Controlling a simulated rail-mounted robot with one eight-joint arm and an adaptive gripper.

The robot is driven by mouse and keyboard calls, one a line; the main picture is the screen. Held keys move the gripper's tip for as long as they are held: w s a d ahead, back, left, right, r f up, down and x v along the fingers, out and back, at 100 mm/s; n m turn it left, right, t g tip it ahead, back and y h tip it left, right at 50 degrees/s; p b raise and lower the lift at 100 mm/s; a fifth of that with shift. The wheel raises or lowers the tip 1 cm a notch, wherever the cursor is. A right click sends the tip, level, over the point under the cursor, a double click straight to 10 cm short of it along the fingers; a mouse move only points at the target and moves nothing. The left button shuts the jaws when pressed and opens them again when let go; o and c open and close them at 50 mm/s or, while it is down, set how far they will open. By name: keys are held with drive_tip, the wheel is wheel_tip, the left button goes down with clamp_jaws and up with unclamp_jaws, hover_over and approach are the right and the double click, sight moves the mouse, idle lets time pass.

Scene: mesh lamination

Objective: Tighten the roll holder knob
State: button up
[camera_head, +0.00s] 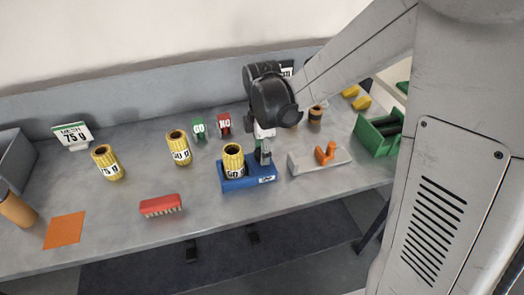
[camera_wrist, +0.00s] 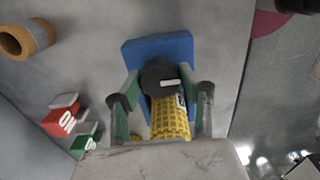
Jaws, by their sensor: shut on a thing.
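A blue roll holder (camera_head: 235,184) stands on the table in the head view, with a yellow mesh roll (camera_head: 233,160) upright on its left part. My gripper (camera_head: 263,155) points down at the holder's right part, beside the roll. In the wrist view, a dark round knob (camera_wrist: 160,76) with a pale mark lies between my gripper's (camera_wrist: 161,82) green-padded fingers, which are shut on it. The blue holder (camera_wrist: 172,48) shows under the knob, and the yellow roll (camera_wrist: 170,120) lies close by it, partly hidden by my gripper. In the head view my gripper hides the knob.
A grey block with an orange handle (camera_head: 325,154) is close right of the holder. Two more yellow rolls (camera_head: 108,163) (camera_head: 178,148) and a red brush (camera_head: 161,205) are left. Green and red tags (camera_head: 199,128) (camera_head: 224,123) stand behind. A green bin (camera_head: 377,138) is at right.

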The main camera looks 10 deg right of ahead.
drive_tip(key=shift+m, duration=0.3)
drive_tip(key=m+b, duration=0.1)
drive_tip(key=m, duration=0.2)
drive_tip(key=m+b, duration=0.1)
drive_tip(key=m, duration=0.4)
drive_tip(key=shift+b, duration=0.3)
drive_tip(key=m, duration=0.4)
drive_tip(key=shift+b, duration=0.4)
drive_tip(key=m, duration=0.5)
drive_tip(key=shift+b, duration=0.35)
drive_tip(key=shift+m, duration=0.3)
drive_tip(key=o, duration=1.1)
drive_tip(key=shift+o, duration=0.2)
